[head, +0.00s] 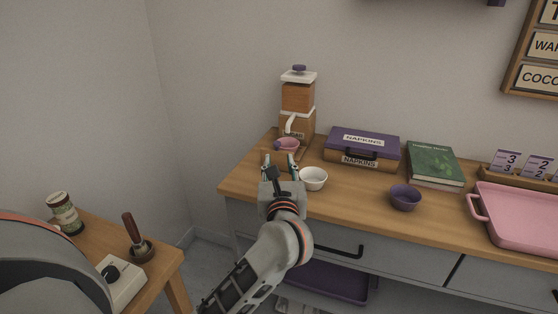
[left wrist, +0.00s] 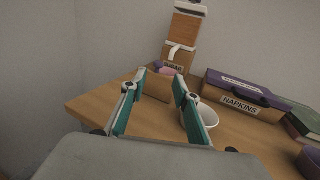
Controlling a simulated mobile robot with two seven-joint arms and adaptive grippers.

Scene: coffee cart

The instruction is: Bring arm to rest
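My left gripper (head: 280,160) reaches over the left end of the wooden counter (head: 340,196), pointing toward the dispenser. In the left wrist view its two teal-padded fingers (left wrist: 158,88) are spread apart. A brown panel shows between and beyond the fingertips, and nothing appears gripped. A pink cup (head: 287,144) sits under the spout of the wooden sugar dispenser (head: 298,98), just beyond the fingertips. It is partly hidden in the left wrist view (left wrist: 168,70). A white bowl (head: 313,179) stands close to the right of the gripper. My right gripper is not in view.
Purple and brown napkin boxes (head: 362,145), a green book (head: 434,164), a purple bowl (head: 404,198) and a pink tray (head: 519,220) stand farther right. A side table at lower left holds a jar (head: 65,213) and a wooden-handled tool (head: 133,232). A floor gap separates table and counter.

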